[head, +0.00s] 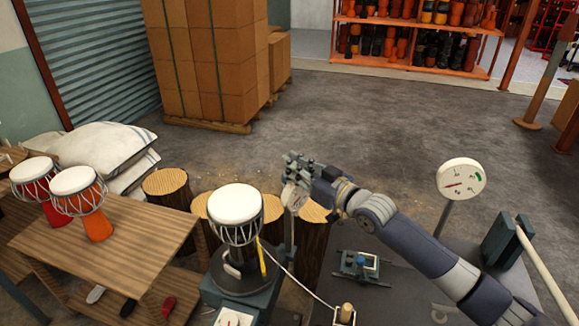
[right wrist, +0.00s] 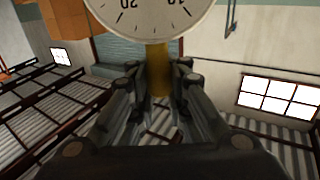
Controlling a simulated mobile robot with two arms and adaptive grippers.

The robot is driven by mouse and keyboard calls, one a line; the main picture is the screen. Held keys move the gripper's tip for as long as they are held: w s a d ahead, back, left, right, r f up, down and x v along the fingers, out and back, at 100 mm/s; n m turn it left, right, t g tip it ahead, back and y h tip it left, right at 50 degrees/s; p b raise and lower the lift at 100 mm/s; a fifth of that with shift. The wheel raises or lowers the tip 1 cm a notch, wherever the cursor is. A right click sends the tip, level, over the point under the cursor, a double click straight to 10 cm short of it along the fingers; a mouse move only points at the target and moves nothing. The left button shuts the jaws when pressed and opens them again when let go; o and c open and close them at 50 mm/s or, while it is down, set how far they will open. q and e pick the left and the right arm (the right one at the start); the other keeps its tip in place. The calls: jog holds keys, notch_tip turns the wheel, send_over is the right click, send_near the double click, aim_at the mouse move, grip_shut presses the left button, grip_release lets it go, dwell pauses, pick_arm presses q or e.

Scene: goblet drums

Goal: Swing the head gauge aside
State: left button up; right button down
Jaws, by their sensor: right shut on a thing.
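My right gripper (head: 297,172) is at the gauge, above and right of the drum. In the right wrist view its fingers are shut on the gauge's brass stem (right wrist: 157,75), with the numbered dial (right wrist: 150,12) just past the fingertips. My left gripper is not in view.
A larger round dial (head: 461,178) stands on a post at the right. A wooden bench (head: 105,240) with two drums is at the left. Log stumps (head: 167,188) stand behind the drum stand. The grey floor beyond is clear up to stacked boxes (head: 210,60).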

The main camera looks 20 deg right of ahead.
jog(key=shift+s+f, duration=0.15)
jog(key=shift+f, duration=0.45)
jog(key=c, duration=1.8)
grip_release()
jog(key=shift+s, duration=0.1)
jog(key=shift+o, duration=1.4)
jog(key=shift+s+d+r, duration=0.1)
jog(key=shift+s+r, duration=0.1)
jog(key=shift+s+d+r, duration=0.15)
jog(key=shift+s+r, duration=0.05)
jog(key=shift+r, duration=0.1)
jog(key=shift+w, duration=0.1)
jog(key=shift+w, duration=0.1)
jog(key=shift+f, duration=0.1)
jog(key=v, duration=1.2)
